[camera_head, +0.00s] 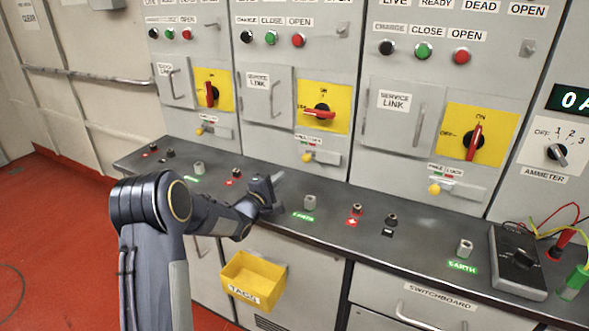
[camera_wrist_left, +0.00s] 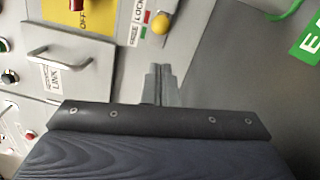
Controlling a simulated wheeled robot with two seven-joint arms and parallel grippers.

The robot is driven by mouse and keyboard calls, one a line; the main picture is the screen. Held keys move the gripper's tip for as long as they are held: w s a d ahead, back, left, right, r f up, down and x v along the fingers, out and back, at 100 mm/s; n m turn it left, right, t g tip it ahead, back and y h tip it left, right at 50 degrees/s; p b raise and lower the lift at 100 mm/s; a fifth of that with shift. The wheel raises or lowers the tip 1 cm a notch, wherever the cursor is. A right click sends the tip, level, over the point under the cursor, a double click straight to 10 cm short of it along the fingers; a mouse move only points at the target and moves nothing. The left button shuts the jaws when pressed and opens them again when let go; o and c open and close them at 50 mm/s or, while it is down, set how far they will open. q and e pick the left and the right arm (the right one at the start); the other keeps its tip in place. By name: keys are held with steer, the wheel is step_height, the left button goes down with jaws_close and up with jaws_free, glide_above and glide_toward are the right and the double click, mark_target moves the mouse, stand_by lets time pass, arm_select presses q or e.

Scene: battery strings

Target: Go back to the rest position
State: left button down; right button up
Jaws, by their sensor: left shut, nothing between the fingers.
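My left gripper (camera_head: 275,180) is above the dark counter (camera_head: 330,213) in the head view, near the middle panel. It is shut and empty. In the left wrist view its closed fingers (camera_wrist_left: 158,84) point toward the panel front, with a service link door handle (camera_wrist_left: 60,62) and a yellow lock knob (camera_wrist_left: 160,23) beyond. My left arm comes up from the lower left and bends at the elbow. My right gripper is not in view.
Earth posts (camera_head: 310,201) and terminals (camera_head: 392,219) stand along the counter. A multimeter (camera_head: 516,260) with leads lies at the right end. A yellow tags bin (camera_head: 252,277) hangs on the front. Panels with rotary switches (camera_head: 320,112) rise behind. Red floor (camera_head: 60,235) is open at left.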

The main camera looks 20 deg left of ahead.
arm_select(q)
steer(key=s+r+m+g+y+p, duration=0.1)
steer(key=s+r+m+g+y, duration=0.1)
steer(key=s+r, duration=0.35)
steer(key=s+r+m+g+y+p, duration=0.1)
steer(key=s+r+m+g, duration=0.15)
steer(key=s, duration=0.65)
steer(key=s+d+f+m+g+h, duration=0.1)
steer(key=s+d+m, duration=0.3)
steer(key=s, duration=0.6)
steer(key=s+d+f+m+g+h+p, duration=0.1)
steer(key=s+d+m+g, duration=0.3)
steer(key=s, duration=0.6)
steer(key=s+d+f+m+g+h, duration=0.2)
steer(key=s+d+m+g, duration=0.1)
steer(key=s, duration=0.8)
steer(key=shift+d+m+p, duration=0.35)
steer(key=shift+d+m, duration=0.4)
steer(key=shift+d, duration=0.05)
